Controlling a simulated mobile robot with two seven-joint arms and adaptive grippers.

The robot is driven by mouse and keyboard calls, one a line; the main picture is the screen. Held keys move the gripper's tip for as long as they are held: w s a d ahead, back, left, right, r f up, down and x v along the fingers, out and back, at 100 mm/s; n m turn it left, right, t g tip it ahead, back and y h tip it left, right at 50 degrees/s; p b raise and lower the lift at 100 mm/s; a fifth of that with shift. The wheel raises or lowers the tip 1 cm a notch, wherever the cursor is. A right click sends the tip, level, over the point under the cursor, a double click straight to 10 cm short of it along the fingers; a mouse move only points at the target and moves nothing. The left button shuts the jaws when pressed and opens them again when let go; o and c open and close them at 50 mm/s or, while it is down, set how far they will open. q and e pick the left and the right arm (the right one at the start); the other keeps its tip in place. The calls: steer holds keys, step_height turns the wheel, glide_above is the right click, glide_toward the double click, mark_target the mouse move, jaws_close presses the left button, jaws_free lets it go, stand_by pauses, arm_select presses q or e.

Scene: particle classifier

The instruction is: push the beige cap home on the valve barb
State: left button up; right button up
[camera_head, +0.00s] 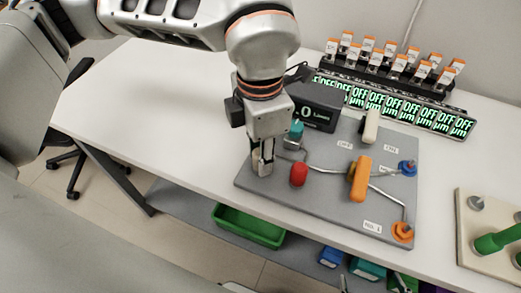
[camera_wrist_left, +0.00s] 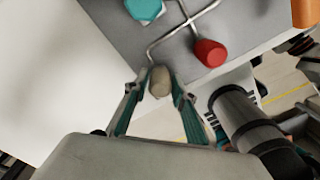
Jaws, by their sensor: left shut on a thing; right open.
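The beige cap (camera_wrist_left: 160,81) is between the two fingertips of my left gripper (camera_wrist_left: 159,84) in the left wrist view. In the head view my left gripper (camera_head: 263,168) is shut on it, low over the left end of the grey board (camera_head: 330,205), and mostly hides it. A thin metal tube (camera_wrist_left: 152,50) on the board runs to just beside the cap. The barb at that end is hidden, so I cannot tell how far the cap sits on it. My right gripper is not in view.
A red cap (camera_head: 298,174) and a teal cap (camera_head: 295,130) are close to my left gripper. An orange handle (camera_head: 359,178), a white handle (camera_head: 371,126) and a black display box (camera_head: 315,105) stand on the board. The white table (camera_head: 165,100) is clear on the left.

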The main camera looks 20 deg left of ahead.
arm_select(q)
steer(key=shift+f, duration=0.2)
steer(key=o, duration=1.1)
steer(key=shift+c, duration=0.2)
steer(key=shift+r, duration=0.1)
step_height(320, 180, up, 12)
